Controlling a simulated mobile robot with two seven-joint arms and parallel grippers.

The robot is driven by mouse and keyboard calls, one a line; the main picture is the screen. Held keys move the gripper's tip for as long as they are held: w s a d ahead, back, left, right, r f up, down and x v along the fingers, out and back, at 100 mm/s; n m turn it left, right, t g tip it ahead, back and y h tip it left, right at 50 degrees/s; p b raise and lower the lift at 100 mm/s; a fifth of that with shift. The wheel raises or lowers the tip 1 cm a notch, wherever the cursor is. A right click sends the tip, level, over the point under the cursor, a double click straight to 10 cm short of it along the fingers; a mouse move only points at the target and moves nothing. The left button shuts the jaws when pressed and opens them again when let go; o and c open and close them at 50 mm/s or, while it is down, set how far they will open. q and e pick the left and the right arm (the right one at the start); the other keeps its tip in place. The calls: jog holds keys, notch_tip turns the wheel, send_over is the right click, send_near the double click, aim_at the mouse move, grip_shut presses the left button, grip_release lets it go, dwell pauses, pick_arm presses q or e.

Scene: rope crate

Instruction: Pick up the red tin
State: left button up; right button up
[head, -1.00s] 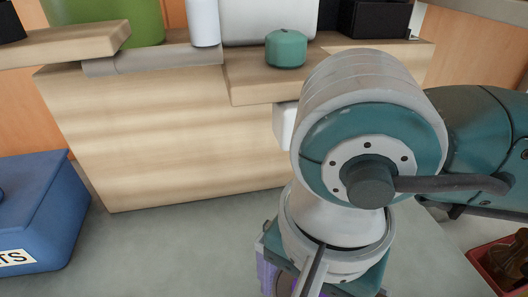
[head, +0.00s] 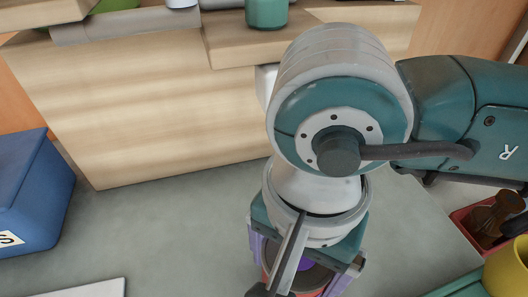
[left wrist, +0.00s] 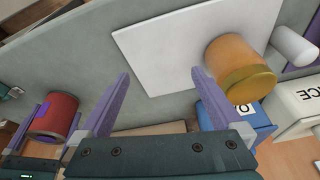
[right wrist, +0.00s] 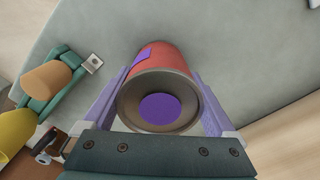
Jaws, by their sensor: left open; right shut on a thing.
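The red tin (right wrist: 165,60) has a dark rim, a purple round centre on its end and a purple patch on its side. In the right wrist view it sits between the purple fingers of my right gripper (head: 298,272), which is shut on it. In the head view only part of the tin (head: 310,282) shows, below my right wrist. The left wrist view also shows the tin (left wrist: 55,113) between those fingers. I cannot tell whether its base touches the grey table. My left gripper (left wrist: 160,88) is open and empty; it is out of the head view.
A white board (left wrist: 160,45) carries an orange tin (left wrist: 238,60). A blue crate (head: 35,190) stands at the left. A wooden shelf block (head: 140,110) with a teal pot (head: 265,12) closes the back. A yellow cup (head: 508,268) and a red tray (head: 465,225) lie at the right.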

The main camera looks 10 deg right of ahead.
jog(key=c, duration=0.4)
jog(key=shift+o, duration=0.2)
jog(key=shift+r, duration=0.1)
